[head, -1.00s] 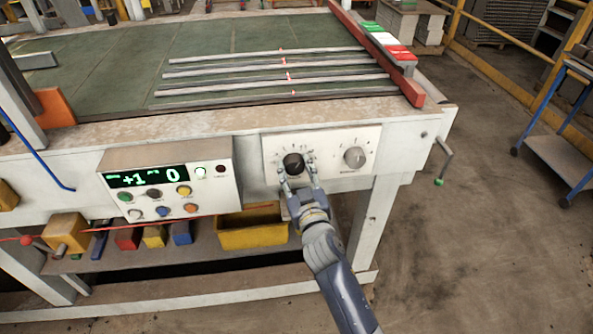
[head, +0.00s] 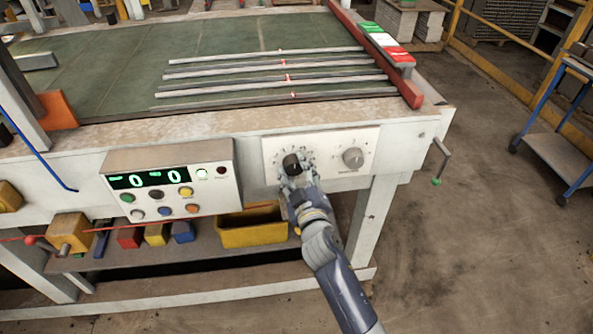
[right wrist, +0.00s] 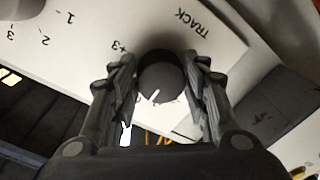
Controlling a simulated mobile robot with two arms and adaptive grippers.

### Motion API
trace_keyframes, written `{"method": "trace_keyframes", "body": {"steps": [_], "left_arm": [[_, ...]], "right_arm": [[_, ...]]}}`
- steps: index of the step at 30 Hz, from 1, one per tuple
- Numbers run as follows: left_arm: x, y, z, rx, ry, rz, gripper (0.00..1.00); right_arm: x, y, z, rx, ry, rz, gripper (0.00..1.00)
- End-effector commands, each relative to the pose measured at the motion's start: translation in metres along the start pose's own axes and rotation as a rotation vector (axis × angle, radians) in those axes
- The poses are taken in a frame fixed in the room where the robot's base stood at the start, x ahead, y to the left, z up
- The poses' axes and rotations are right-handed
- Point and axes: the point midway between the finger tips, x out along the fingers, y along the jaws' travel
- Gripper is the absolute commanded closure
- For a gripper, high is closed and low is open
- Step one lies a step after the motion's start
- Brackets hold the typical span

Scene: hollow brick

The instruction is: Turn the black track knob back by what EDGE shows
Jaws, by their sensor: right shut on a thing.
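The black track knob (head: 292,161) sits on a white dial plate (head: 330,140) on the table's front. My right gripper (head: 296,172) has its fingers on either side of the knob and is shut on it. In the right wrist view the knob (right wrist: 160,80) is between the two fingers, with a white pointer line on its face. The word TRACK and numbers, including +3, are printed on the plate around it. My left gripper is not in view.
A grey knob (head: 353,158) sits right of the black one on the same plate. The box has several coloured buttons. A crank handle (head: 440,160) sticks out at the table's right corner. A yellow bin (head: 252,232) stands on the shelf below.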

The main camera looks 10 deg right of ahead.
Motion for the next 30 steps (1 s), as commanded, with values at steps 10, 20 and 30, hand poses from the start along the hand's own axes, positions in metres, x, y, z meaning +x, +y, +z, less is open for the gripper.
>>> {"method": "trace_keyframes", "body": {"steps": [10,20,30], "left_arm": [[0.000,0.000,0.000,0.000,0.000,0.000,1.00],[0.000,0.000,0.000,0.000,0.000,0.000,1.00],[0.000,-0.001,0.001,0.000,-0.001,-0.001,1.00]], "right_arm": [[0.000,0.001,-0.001,-0.002,0.001,0.001,0.56],[0.000,0.000,0.000,-0.001,0.001,0.000,0.37],[-0.025,-0.001,0.001,0.000,-0.002,-0.001,0.37]]}}
